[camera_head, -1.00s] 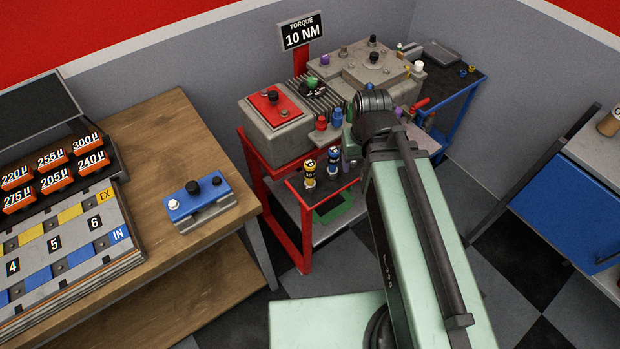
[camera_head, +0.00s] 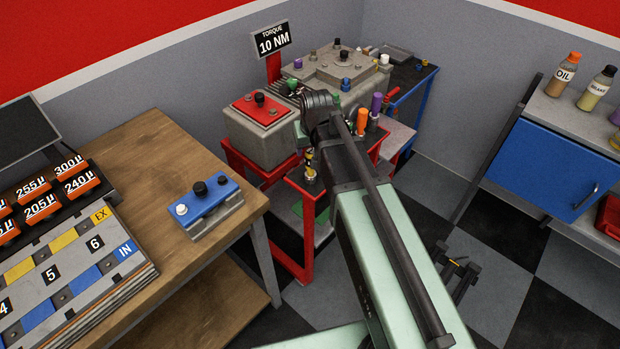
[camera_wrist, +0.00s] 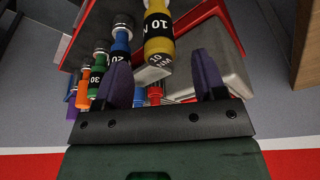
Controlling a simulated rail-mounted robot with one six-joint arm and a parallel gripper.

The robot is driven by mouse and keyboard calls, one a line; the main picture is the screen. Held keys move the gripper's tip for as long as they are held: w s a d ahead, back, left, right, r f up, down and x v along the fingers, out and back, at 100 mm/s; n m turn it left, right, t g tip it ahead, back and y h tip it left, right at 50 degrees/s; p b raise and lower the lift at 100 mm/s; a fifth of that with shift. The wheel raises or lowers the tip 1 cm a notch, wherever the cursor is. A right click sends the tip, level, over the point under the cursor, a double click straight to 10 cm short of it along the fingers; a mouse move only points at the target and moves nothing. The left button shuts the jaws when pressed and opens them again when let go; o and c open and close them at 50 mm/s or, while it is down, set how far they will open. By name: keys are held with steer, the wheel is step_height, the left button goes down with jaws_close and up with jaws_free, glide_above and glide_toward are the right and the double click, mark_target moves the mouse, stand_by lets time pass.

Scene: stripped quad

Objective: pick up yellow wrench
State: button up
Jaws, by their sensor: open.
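The yellow wrench (camera_wrist: 158,36) is in the wrist view, with a black band reading 10 N and a metal top end. Its lower end points toward the space between my gripper's purple-grey fingers. A small part of the yellow wrench (camera_head: 310,165) shows in the head view at the red stand, beside my arm. My gripper (camera_wrist: 162,75) is open, with nothing held. The wrench lies ahead of and roughly between its fingertips; I cannot tell the exact depth. My arm hides the gripper in the head view.
A blue wrench (camera_wrist: 120,48) stands close left of the yellow one, then green (camera_wrist: 97,72) and orange (camera_wrist: 83,93) ones. The red stand (camera_head: 308,225) frames the rack. A wooden bench (camera_head: 150,150) is at left, a blue cabinet (camera_head: 545,165) at right.

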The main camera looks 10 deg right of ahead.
mark_target(311, 151)
steer(key=shift+f, duration=0.15)
steer(key=b+x, duration=0.5)
steer(key=shift+f, duration=0.2)
steer(key=shift+r, duration=0.25)
steer(key=c, duration=1.1)
steer(key=shift+r+p, duration=0.1)
steer(key=shift+p, duration=0.3)
